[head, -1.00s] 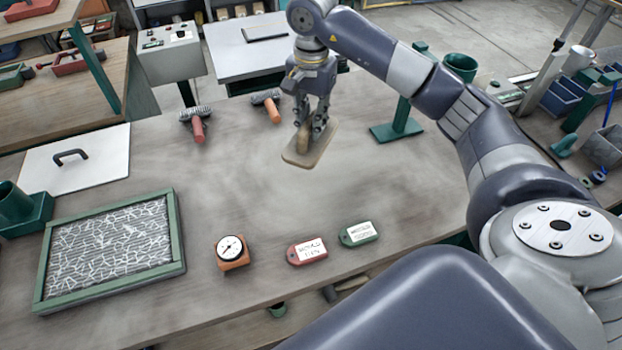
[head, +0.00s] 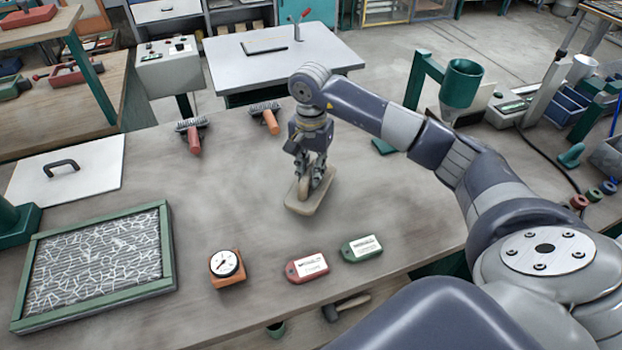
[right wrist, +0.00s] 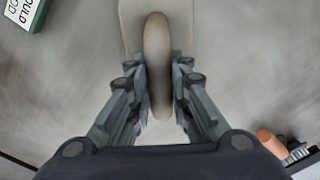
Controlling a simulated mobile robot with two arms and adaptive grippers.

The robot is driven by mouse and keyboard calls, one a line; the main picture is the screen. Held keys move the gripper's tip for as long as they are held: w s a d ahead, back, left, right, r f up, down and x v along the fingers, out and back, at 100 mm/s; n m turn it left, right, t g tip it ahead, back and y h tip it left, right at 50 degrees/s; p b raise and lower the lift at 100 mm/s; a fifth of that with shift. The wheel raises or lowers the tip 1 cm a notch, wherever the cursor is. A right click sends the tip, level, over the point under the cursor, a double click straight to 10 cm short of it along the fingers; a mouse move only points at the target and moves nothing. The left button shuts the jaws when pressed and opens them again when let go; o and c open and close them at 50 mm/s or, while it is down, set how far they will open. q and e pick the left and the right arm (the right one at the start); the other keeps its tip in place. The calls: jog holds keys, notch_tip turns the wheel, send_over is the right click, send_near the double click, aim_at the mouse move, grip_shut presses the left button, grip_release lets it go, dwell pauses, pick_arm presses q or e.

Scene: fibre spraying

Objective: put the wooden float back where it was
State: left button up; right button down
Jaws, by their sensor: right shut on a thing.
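The wooden float is a flat, pale board with rounded corners and a raised handle. In the head view the float (head: 303,204) is at the middle of the workbench, under my right gripper (head: 315,178). In the right wrist view the float's handle (right wrist: 157,62) lies between the two fingers of my right gripper (right wrist: 158,80), which is shut on it. The board is partly hidden by the fingers. I cannot tell whether its underside touches the bench. My left gripper is not in view.
A red tag (head: 307,267), a green tag (head: 361,248) and a dial gauge (head: 225,264) lie towards the front. A green-framed mould (head: 169,250) is at left. Two brushes, one an orange-handled brush (head: 271,122), lie behind. Bare bench surrounds the float.

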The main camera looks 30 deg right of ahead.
aim_at(311, 168)
notch_tip(311, 168, down, 3)
jog(key=shift+f+p, duration=0.15)
jog(key=shift+p, duration=0.35)
jog(key=shift+f+b, duration=0.25)
jog(key=shift+b, duration=0.05)
jog(key=c, duration=1.5)
grip_release()
jog(key=shift+o, duration=0.2)
jog(key=shift+r, duration=0.15)
notch_tip(311, 168, up, 11)
jog(key=b, duration=0.3)
jog(key=shift+r, duration=0.55)
